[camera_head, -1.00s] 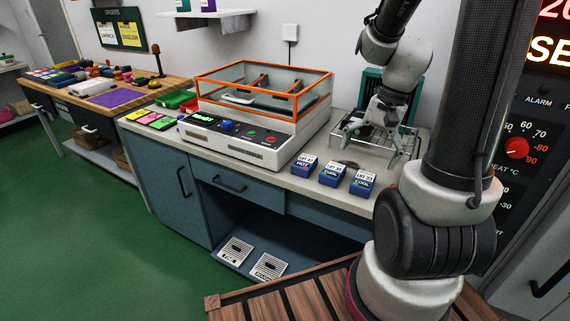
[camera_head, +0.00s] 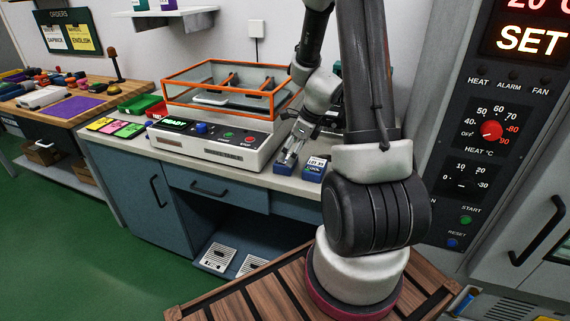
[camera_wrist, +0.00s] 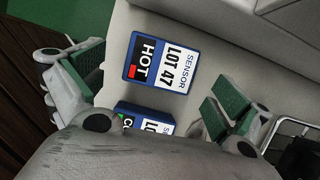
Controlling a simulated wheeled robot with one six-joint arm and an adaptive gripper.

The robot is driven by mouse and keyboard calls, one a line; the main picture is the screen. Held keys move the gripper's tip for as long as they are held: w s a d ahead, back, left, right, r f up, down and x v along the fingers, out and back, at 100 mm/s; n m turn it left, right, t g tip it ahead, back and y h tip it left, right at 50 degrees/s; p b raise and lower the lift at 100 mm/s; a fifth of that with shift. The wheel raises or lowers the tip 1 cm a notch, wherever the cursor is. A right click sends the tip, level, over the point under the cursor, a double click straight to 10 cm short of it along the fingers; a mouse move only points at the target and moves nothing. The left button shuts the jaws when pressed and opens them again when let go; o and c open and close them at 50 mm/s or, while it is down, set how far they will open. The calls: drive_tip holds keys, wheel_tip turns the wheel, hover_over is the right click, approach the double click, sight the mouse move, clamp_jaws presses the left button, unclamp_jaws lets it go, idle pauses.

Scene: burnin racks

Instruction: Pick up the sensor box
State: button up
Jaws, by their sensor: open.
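A blue sensor box with a white label reading SENSOR LOT 47 HOT (camera_wrist: 160,64) lies on the counter in the wrist view. It lies ahead of my gripper (camera_wrist: 148,92), whose two green-padded fingers stand wide apart and empty. A second blue box (camera_wrist: 150,110) with a green mark is partly hidden behind my gripper's body. In the head view my gripper (camera_head: 291,148) hangs over the front right of the counter, at a blue box (camera_head: 285,168) that it partly covers. Another blue box (camera_head: 314,168) stands just right of it. My arm hides the counter beyond.
A machine with an orange-framed clear cover (camera_head: 228,90) and a front control panel (camera_head: 205,140) stands left of the boxes. A wire rack (camera_wrist: 292,130) shows at the wrist view's right edge. A tall control cabinet (camera_head: 480,155) stands at the right.

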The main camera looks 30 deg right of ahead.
sight(286, 159)
drive_tip(key=x, duration=0.4)
drive_tip(key=shift+w+f, duration=0.1)
drive_tip(key=shift+w, duration=0.1)
drive_tip(key=c, duration=1.1)
